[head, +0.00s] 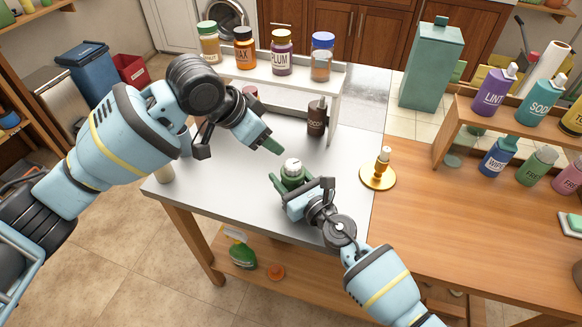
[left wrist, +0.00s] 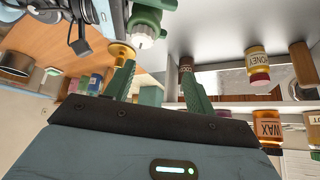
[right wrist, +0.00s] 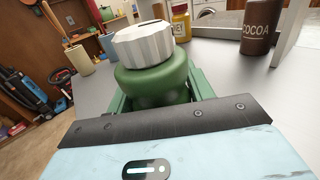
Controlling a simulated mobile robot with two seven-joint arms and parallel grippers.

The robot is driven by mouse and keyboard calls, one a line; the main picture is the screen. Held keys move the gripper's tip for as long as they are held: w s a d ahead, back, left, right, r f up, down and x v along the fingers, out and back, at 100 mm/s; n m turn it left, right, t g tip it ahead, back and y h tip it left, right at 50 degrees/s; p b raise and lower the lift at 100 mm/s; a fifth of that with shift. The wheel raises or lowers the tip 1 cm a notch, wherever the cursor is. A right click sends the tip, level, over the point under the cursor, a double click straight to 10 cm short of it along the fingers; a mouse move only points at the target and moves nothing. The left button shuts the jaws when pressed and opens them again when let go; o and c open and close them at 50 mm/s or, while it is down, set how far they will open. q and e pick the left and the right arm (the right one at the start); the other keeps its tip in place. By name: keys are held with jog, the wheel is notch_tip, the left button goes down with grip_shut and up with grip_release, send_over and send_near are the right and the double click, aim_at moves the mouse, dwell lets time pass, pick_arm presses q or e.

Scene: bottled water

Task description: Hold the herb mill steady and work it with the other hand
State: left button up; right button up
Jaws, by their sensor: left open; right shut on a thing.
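The herb mill (head: 292,168) has a round green body and a ribbed silver-white cap. It stands upright on the grey table top. It also shows large in the right wrist view (right wrist: 150,85) and at the top of the left wrist view (left wrist: 146,24). My right gripper (head: 287,184) is shut around the mill's green body, with the cap free above the fingers. My left gripper (head: 270,144) is open and empty, up and to the left of the mill, apart from it. Its two green fingers show in the left wrist view (left wrist: 160,85) with nothing between them. The mill's lower part is hidden by my right gripper.
A brown cocoa bottle (head: 317,118) stands behind the mill. A gold dish with an upright piece (head: 378,174) lies to the right. A white shelf (head: 300,82) with several jars stands at the back.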

pick_arm(q)
jog(key=w+a+f+n+t, duration=0.2)
jog(key=w+a+n+t, duration=0.1)
jog(key=w+n+t, duration=0.15)
jog(key=m+t+h, duration=0.2)
jog(key=m+h, duration=0.2)
jog(key=h, duration=0.5)
send_near(286, 168)
jog(key=x, duration=1.1)
jog(key=shift+w+d, duration=0.2)
jog(key=shift+d, duration=0.1)
jog(key=shift+c, duration=0.3)
jog(key=c, duration=0.9)
